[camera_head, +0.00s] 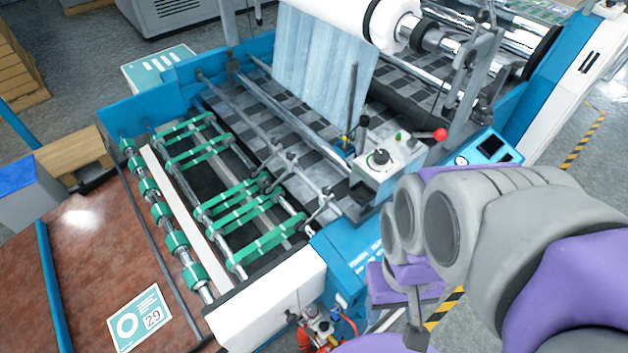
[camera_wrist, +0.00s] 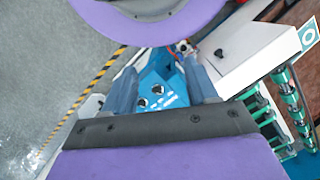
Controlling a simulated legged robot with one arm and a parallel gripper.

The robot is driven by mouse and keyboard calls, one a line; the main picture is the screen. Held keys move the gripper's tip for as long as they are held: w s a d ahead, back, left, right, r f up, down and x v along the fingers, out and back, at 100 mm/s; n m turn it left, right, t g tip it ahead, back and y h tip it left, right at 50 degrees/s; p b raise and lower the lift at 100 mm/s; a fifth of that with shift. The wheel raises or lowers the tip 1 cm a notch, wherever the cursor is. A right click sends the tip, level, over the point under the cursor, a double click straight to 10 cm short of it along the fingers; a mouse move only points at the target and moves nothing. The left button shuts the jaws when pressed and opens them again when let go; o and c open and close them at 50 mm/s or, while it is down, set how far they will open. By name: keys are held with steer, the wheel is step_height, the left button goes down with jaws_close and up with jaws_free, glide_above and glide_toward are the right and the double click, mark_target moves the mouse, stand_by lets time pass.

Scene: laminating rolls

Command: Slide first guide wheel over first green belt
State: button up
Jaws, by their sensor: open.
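Green belts (camera_head: 212,205) run in several strips across the rollers of the blue laminating machine, left of centre in the head view. A row of metal guide arms on a cross bar, with small guide wheels (camera_head: 268,176), stands at the right ends of the belts. Which wheel and belt count as first cannot be told. My gripper (camera_wrist: 160,66) is open and empty in the wrist view, its two fingers apart above the machine's blue side. My arm fills the right of the head view, away from the belts and wheels. Green rollers (camera_wrist: 290,98) show at the right of the wrist view.
The machine's white end cover (camera_head: 268,302) and a brown table (camera_head: 75,245) lie to the front and left. Yellow-black tape (camera_wrist: 85,103) marks the grey floor.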

stand_by(0.4)
steer(key=w+a+r+m+g+y+p, duration=0.1)
steer(key=w+r+m+p, duration=0.15)
steer(key=w, duration=1.55)
steer(key=w+a+r+m+y+p, duration=0.1)
steer(key=w+r+m+p, duration=0.15)
steer(key=w, duration=1.55)
steer(key=w+f+m, duration=0.2)
steer(key=w+f, duration=0.5)
steer(key=w, duration=0.3)
steer(key=g+b, duration=0.1)
steer(key=b, duration=0.7)
glide_toward(327, 188)
steer(key=b+x, duration=0.1)
steer(key=x, duration=0.7)
steer(key=shift+s+f+b, duration=0.1)
steer(key=shift+f+b, duration=0.05)
steer(key=shift+b, duration=0.15)
steer(key=shift+d+y, duration=0.1)
steer(key=shift+y, duration=0.2)
jaws_close()
